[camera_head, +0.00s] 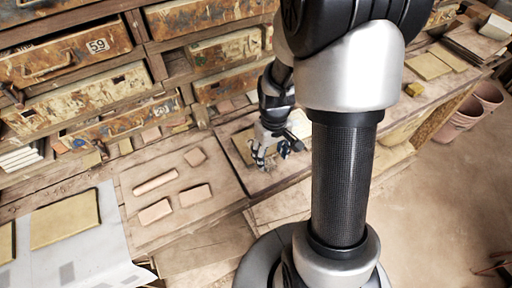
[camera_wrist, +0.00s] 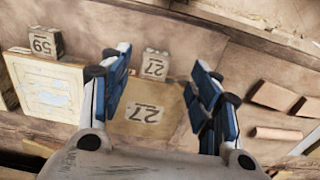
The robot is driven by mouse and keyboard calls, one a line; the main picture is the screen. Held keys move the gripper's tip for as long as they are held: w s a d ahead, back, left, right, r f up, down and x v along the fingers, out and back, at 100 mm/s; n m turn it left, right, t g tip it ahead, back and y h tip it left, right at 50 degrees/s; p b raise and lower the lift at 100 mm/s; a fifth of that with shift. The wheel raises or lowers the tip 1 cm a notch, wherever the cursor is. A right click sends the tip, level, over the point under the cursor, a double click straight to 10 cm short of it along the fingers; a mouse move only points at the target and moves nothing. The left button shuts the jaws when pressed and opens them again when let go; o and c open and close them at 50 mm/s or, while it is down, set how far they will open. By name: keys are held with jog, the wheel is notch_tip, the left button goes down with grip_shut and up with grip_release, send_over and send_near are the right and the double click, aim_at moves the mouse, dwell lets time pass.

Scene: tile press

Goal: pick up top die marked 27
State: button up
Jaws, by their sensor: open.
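In the wrist view a small grey block marked 27 (camera_wrist: 155,64) lies ahead, between the fingertips of my gripper (camera_wrist: 160,70) in the picture. A flat tan plate also marked 27 (camera_wrist: 145,113) lies nearer, between the blue finger pads. The pads are apart with nothing held between them. I cannot tell how far above the plate they are. In the head view my gripper (camera_head: 262,160) hangs low over the bench, beside a tan plate (camera_head: 242,148) that it partly hides. The numbers there cannot be read.
A block marked 59 (camera_wrist: 45,42) and a pale framed plate (camera_wrist: 48,88) lie left in the wrist view. Several clay pieces (camera_wrist: 275,96) lie on a board to the right. Drawers (camera_head: 75,52) line the bench's back in the head view. Pots (camera_head: 475,110) stand far right.

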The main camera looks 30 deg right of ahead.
aim_at(270, 164)
jog(key=shift+w+d+f+b, duration=0.15)
jog(key=shift+f+b, duration=0.45)
jog(key=shift+f, duration=1)
jog(key=shift+w+d+f+b, duration=0.15)
jog(key=shift+f+b, duration=0.4)
jog(key=shift+f, duration=1)
jog(key=shift+a, duration=0.1)
jog(key=shift+r, duration=0.1)
grip_shut()
